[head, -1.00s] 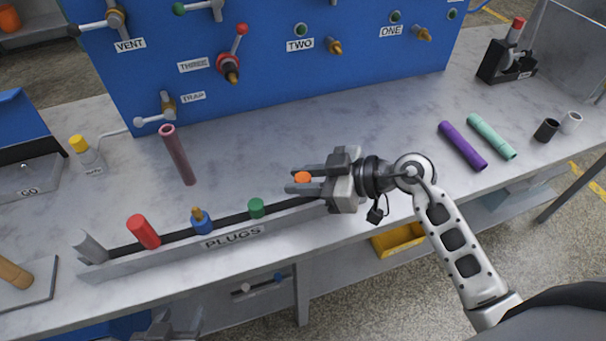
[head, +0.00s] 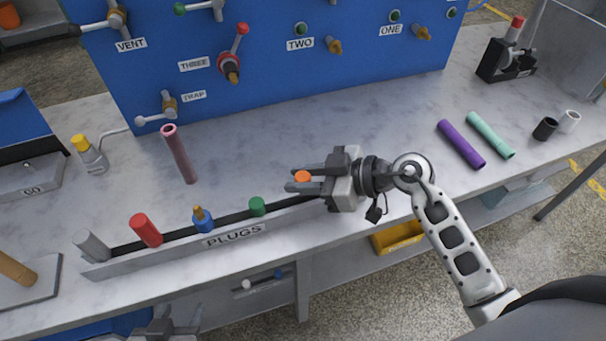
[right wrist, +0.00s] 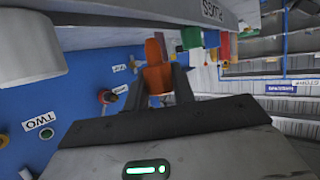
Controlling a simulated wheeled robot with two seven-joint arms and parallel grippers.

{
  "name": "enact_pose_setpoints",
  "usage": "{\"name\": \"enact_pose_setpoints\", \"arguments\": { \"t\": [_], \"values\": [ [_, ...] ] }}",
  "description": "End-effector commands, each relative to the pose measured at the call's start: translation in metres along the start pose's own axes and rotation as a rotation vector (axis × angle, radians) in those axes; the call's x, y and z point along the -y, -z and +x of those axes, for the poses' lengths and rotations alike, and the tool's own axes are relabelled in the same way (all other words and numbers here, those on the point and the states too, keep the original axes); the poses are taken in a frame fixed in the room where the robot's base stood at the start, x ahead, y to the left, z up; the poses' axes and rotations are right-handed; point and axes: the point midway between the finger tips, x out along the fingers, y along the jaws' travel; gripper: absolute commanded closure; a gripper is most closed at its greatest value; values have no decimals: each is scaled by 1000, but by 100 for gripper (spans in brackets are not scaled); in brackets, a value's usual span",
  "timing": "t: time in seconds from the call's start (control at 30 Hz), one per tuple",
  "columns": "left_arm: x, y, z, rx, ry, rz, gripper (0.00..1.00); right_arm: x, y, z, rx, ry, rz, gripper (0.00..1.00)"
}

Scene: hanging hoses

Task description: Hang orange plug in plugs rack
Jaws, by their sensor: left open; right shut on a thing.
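The orange plug (head: 302,177) is between the fingers of my right gripper (head: 305,183), which is shut on it. In the right wrist view the orange plug (right wrist: 155,66) also shows between the fingers, close to the rack's edge; I cannot tell whether it touches the rack. The grey plugs rack (head: 190,250), labelled PLUGS, runs along the table's front. My right gripper is over the rack's right end. My left gripper (head: 165,326) is open, partly cut off at the bottom edge.
A blue panel (head: 270,80) with valves stands behind. Purple (head: 461,144) and mint (head: 491,136) tubes lie to the right. The tabletop between the panel and rack is mostly clear.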

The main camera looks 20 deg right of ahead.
Motion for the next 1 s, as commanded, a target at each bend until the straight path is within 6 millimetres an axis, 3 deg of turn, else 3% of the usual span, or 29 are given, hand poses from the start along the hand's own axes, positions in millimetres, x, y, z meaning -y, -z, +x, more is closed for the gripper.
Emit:
{"name": "enact_pose_setpoints", "arguments": {
  "t": [1.0],
  "values": [
    [0, 0, 1, -2, -1, 1, 48, 0, -9, 4, -1, 1, 2, 97]
  ]
}}
